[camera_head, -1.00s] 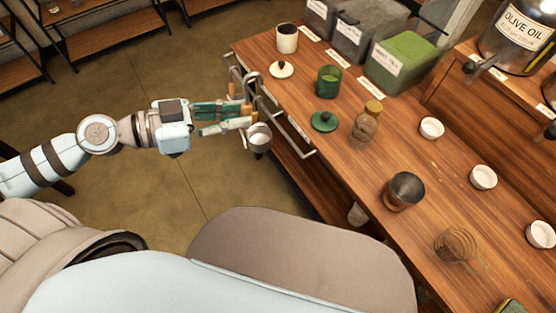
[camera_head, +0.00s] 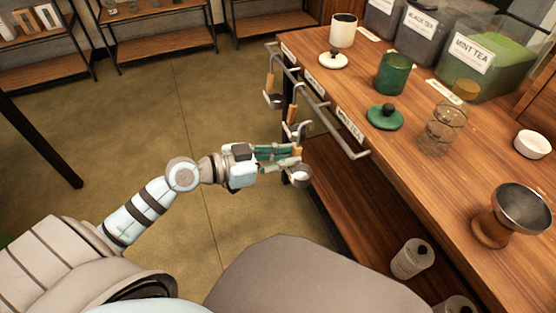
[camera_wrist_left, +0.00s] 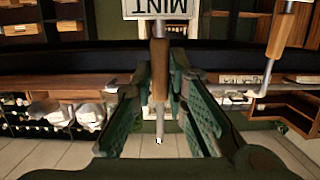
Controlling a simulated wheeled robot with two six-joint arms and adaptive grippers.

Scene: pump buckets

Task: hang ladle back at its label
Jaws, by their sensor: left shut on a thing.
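My left gripper (camera_head: 294,157) is shut around the wooden handle of a metal ladle (camera_head: 300,175), whose cup hangs below the fingers beside the table edge. In the left wrist view the ladle's handle (camera_wrist_left: 160,75) runs between the green finger pads. A metal rail (camera_head: 318,98) runs along the table edge. A white MINT TEA label (camera_head: 349,123) is fixed on the edge near the rail's near end. It also shows upside down in the wrist view (camera_wrist_left: 161,8), in line with the handle. I cannot tell whether the held ladle's hook touches the rail.
Another ladle (camera_head: 270,84) hangs at the rail's far end. On the tabletop stand a green cup (camera_head: 392,74), a green lid (camera_head: 385,117), a glass jar (camera_head: 441,132) and a metal-topped bowl (camera_head: 513,207). A lower shelf (camera_head: 365,215) lies under the table. The floor to the left is clear.

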